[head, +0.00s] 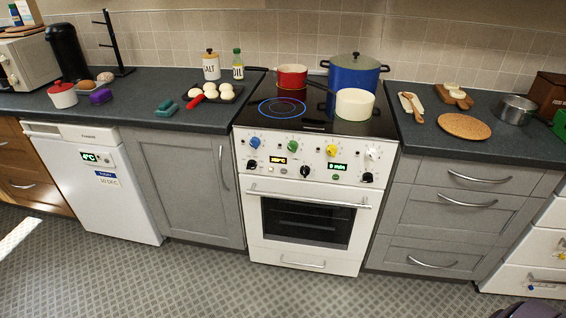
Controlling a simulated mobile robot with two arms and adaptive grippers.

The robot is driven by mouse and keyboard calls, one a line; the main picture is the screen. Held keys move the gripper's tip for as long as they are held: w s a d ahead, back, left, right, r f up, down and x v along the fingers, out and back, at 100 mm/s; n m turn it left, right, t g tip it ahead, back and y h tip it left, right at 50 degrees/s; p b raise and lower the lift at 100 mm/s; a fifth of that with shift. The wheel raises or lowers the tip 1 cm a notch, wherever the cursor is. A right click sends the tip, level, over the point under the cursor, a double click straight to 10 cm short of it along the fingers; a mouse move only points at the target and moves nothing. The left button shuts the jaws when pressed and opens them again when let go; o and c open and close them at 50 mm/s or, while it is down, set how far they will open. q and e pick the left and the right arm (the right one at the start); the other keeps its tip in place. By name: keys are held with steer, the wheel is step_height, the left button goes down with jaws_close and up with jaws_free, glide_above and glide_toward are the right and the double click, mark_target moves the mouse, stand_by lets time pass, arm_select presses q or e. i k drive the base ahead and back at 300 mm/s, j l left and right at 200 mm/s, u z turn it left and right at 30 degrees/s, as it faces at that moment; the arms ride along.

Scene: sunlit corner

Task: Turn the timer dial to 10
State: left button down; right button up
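The white stove (257,215) stands in the middle of the head view, with a control panel across its front. A small display (337,166) on the panel's right side seems to read 0 min. Black knobs sit on either side of it, one to its left (305,171) and one to its right (367,177). I cannot tell for sure which is the timer dial, and their pointer marks are too small to read. Neither gripper shows clearly. A dark shape at the bottom right edge may be part of my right arm.
A red pan (291,76), a blue pot (353,76) and a cream pan (354,104) stand on the hob (316,124); one left ring glows. Another display (277,160) and coloured knobs share the panel. The oven door (270,186) is shut. The floor (205,275) in front is clear.

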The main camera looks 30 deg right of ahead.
mark_target(367, 178)
steer(key=z, duration=1.5)
